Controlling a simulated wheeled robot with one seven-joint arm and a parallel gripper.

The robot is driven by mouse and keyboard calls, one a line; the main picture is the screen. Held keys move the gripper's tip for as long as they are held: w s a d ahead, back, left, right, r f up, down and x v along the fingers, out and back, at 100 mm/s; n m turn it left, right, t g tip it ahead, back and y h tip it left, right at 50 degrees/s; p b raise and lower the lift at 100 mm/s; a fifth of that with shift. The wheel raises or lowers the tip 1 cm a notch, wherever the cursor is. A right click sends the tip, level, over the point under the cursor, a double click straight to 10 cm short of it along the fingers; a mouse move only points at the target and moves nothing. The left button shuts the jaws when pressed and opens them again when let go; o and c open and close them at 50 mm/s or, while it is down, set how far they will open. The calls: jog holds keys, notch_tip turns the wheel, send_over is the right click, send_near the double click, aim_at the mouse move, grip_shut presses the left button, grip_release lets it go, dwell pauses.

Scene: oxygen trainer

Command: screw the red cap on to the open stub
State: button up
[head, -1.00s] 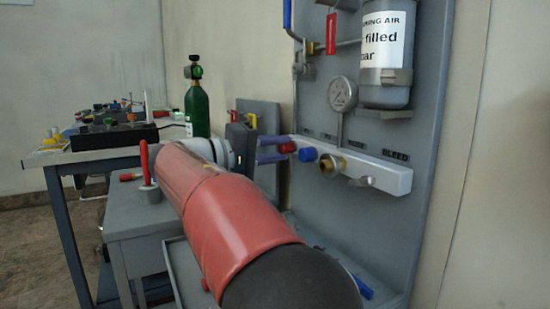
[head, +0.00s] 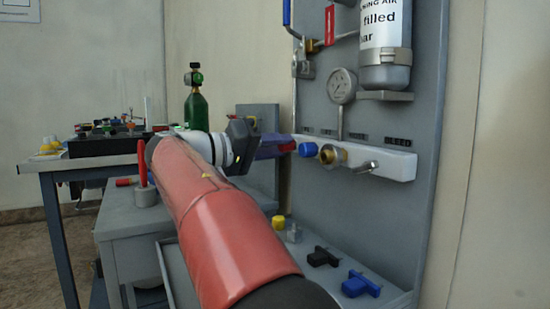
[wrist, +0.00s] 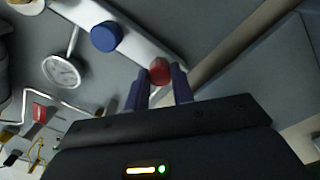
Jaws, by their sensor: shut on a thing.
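The red cap (head: 289,146) is at the left end of the white manifold bar (head: 398,165). It also shows in the wrist view (wrist: 160,71) at the bar's end. My gripper (wrist: 161,86) is shut on the red cap, with one purple-grey finger on each side of it. The open stub cannot be made out; the cap and fingers cover that end of the bar. I cannot tell how far the cap sits on a thread.
A blue cap (head: 308,149) and a brass fitting (head: 331,154) sit just right on the bar. A gauge (head: 342,86) and a grey cylinder (head: 385,68) are above. A tray (head: 392,299) below holds black and blue pieces. A green bottle (head: 196,108) stands at the back.

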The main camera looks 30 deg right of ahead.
jog(key=shift+d, duration=0.1)
jog(key=shift+f+m+b, duration=0.25)
jog(key=shift+m+b, duration=0.65)
jog(key=shift+b, duration=0.2)
jog(key=shift+r+m+b, duration=0.15)
jog(key=shift+m+b, duration=0.4)
jog(key=shift+m, duration=0.25)
jog(key=shift+r, duration=0.15)
